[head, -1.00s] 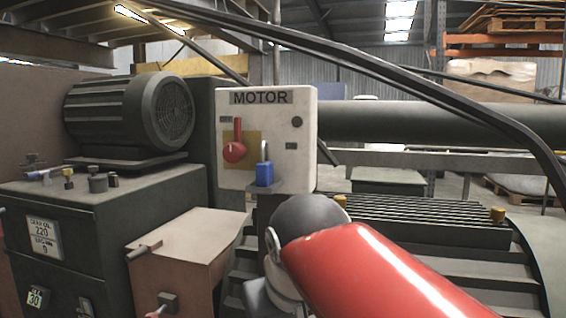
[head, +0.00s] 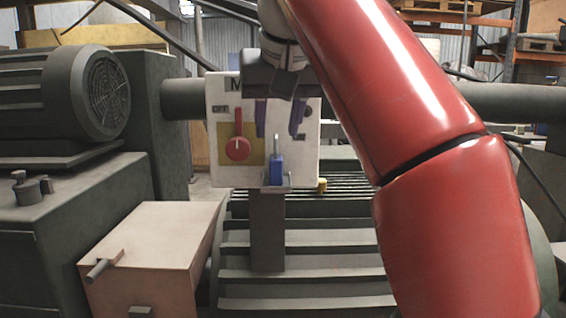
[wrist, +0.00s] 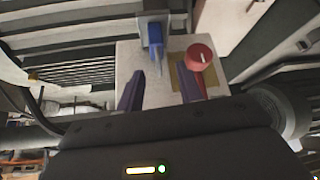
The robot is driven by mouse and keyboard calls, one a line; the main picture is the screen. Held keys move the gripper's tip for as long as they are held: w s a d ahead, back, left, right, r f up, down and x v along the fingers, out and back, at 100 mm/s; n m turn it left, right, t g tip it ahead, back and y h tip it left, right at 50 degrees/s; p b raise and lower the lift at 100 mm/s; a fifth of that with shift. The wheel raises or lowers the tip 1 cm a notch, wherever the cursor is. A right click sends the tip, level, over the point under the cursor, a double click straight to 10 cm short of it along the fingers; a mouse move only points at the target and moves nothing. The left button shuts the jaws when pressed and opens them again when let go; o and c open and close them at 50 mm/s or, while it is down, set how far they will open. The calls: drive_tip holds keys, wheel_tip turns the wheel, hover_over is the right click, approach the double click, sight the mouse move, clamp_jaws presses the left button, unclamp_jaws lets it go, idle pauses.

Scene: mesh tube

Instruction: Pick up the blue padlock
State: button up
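The blue padlock (head: 277,172) stands upright on a small grey ledge at the bottom front of the white MOTOR box (head: 222,172). Its grey shackle points up. It also shows in the wrist view (wrist: 155,35), beyond the fingertips. My gripper (head: 279,128) points down in front of the box, with its two purple fingers apart and nothing between them. In the head view its fingertips are above the padlock's body; I cannot tell their exact depth. The fingers also show in the wrist view (wrist: 160,80), open on either side below the padlock.
A red rotary switch (head: 238,146) on a yellow plate is just left of the padlock and close to one finger. A dark ribbed housing (head: 300,240) lies below the box. A pinkish box (head: 155,250) and a large motor (head: 95,95) stand at left.

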sight(277, 158)
drive_tip(key=shift+x, duration=1.05)
drive_tip(key=f, duration=0.2)
drive_tip(key=w+f+b, duration=0.1)
drive_tip(key=f, duration=0.1)
drive_tip(key=shift+w+d+f, duration=0.1)
drive_tip(key=shift+w+f+b, duration=0.25)
drive_tip(key=shift+b, duration=0.05)
clamp_jaws()
